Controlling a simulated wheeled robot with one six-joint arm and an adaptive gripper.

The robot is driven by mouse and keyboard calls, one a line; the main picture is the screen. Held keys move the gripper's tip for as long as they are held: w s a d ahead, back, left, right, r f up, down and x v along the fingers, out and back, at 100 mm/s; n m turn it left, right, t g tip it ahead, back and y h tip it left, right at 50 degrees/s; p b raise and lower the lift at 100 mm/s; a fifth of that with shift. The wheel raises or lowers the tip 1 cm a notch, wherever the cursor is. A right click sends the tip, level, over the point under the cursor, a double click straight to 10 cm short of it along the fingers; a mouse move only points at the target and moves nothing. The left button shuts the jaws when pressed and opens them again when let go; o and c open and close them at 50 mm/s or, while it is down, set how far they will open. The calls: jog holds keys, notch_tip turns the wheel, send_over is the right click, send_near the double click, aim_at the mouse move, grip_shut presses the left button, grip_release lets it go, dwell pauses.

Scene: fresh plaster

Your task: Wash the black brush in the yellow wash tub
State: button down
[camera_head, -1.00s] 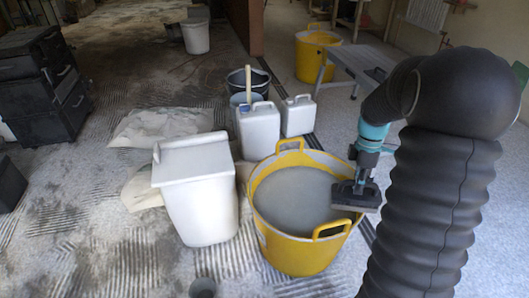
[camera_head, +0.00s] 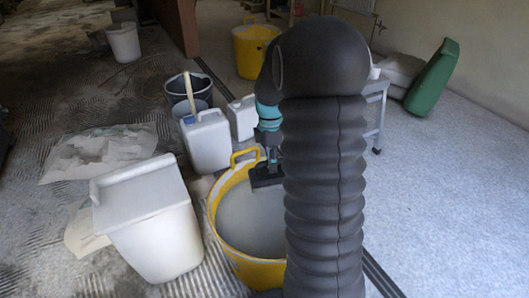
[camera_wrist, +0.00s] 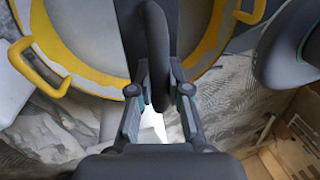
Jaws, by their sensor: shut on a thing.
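The yellow wash tub (camera_head: 214,207) stands on the floor, filled with greyish liquid (camera_head: 247,215); my arm covers its right side. My gripper (camera_head: 271,148) is shut on the black brush (camera_head: 266,177), whose wide head hangs at the tub's back part, near the back handle. I cannot tell whether the head touches the liquid. In the wrist view the brush's dark handle (camera_wrist: 157,65) stands between the fingers of my gripper (camera_wrist: 160,95), with the tub's yellow rim (camera_wrist: 45,52) behind it.
A white lidded bin (camera_head: 155,230) stands close left of the tub. White canisters (camera_head: 207,142) and a dark bucket (camera_head: 182,88) stand behind it. Another yellow tub (camera_head: 250,50) is farther back.

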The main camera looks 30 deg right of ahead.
jog(key=shift+w+f, duration=0.15)
jog(key=shift+w, duration=0.1)
jog(key=shift+f, duration=0.3)
notch_tip(320, 180, down, 20)
jog(key=b, duration=1.1)
jog(key=shift+f, duration=0.15)
jog(key=shift+a, duration=0.15)
